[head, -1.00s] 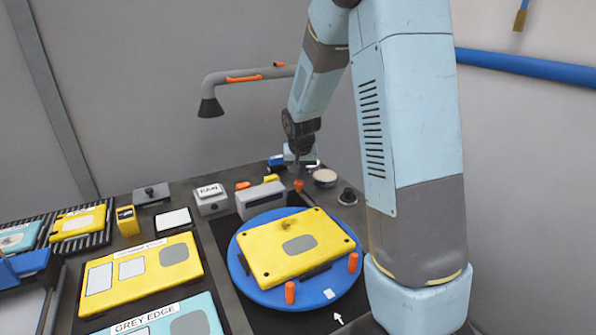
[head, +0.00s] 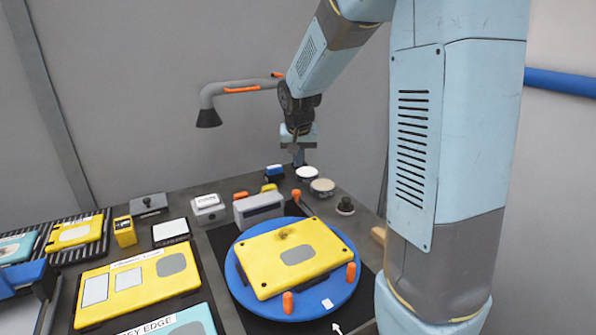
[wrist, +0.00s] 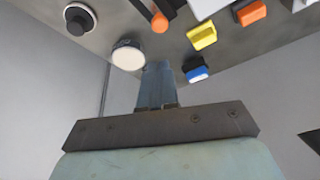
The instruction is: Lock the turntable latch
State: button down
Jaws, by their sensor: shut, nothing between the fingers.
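The round blue turntable (head: 335,295) stands on the bench with a yellow panel (head: 272,270) lying on it. Two orange pegs (head: 288,302) (head: 350,272) stand near its front and right rim. An orange-tipped lever (head: 296,195) is at the turntable's back edge; its orange end also shows in the wrist view (wrist: 159,22). I cannot tell for sure that it is the latch, nor its state. My gripper (head: 299,160) is shut and empty, raised above the back of the bench, behind the lever. In the wrist view the closed fingers (wrist: 157,85) point toward the bench.
Behind the turntable are a grey block (head: 258,208), a yellow block (head: 268,187), a blue block (head: 274,171), round pots (head: 321,187) and a black knob (head: 345,206). A lamp-like hood (head: 208,118) overhangs the back. Yellow panels (head: 180,286) lie at left.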

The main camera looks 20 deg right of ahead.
jog(key=shift+v, duration=1.45)
jog(key=shift+r, duration=0.1)
jog(key=s+r+n+t, duration=0.1)
jog(key=s+r, duration=0.2)
jog(key=s, duration=1.1)
jog(key=s+r+n+y, duration=0.1)
jog(key=s+r, duration=0.3)
jog(key=s, duration=1.1)
jog(key=shift+n+t, duration=0.4)
jog(key=shift+n, duration=0.2)
